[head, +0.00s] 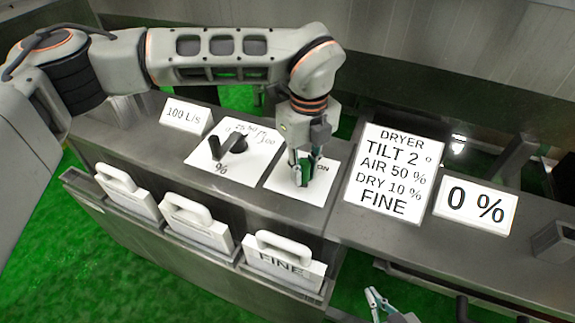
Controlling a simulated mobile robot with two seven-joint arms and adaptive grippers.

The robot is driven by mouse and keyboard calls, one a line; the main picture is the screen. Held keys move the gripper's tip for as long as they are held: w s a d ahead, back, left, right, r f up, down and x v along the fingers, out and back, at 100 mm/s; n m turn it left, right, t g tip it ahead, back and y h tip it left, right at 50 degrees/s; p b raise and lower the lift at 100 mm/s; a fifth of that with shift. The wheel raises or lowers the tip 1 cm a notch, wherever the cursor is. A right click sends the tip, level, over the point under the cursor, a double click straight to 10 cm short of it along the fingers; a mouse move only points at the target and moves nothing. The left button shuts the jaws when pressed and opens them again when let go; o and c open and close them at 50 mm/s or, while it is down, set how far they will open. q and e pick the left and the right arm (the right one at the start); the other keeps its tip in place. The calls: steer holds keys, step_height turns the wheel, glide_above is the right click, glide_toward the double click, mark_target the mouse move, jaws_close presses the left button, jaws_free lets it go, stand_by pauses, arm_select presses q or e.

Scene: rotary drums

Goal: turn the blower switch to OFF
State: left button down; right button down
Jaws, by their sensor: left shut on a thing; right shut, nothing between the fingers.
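The blower switch plate (275,180) is a white panel on the grey console, with the word ON readable at its right. My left gripper (303,178) reaches down onto the middle of this plate and is shut on the switch knob. The fingers hide most of the knob and any OFF mark, so its exact angle is hard to tell. My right gripper (388,303) is low at the bottom edge, shut and empty, in front of the console and away from the switch.
A percent dial (238,143) with a black pointer sits left of the switch. A "100 L/s" sign (186,115) stands behind it. The dryer card (393,172) and a "0 %" display (475,205) are at right. White-handled cards, one reading FINE (284,262), line the console front.

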arm_select(q)
steer(key=shift+d+n, duration=0.5)
steer(key=shift+n, duration=0.4)
steer(key=n, duration=0.1)
steer(key=d+n, duration=0.1)
steer(key=shift+w+d+n+p, duration=0.2)
steer(key=shift+n+p, duration=0.1)
steer(key=shift+p, duration=0.1)
steer(key=shift+w+d+n, duration=0.1)
steer(key=shift+d+n, duration=0.1)
steer(key=shift+n, duration=0.2)
steer(key=c, duration=1.9)
jaws_free()
steer(key=shift+w, duration=0.1)
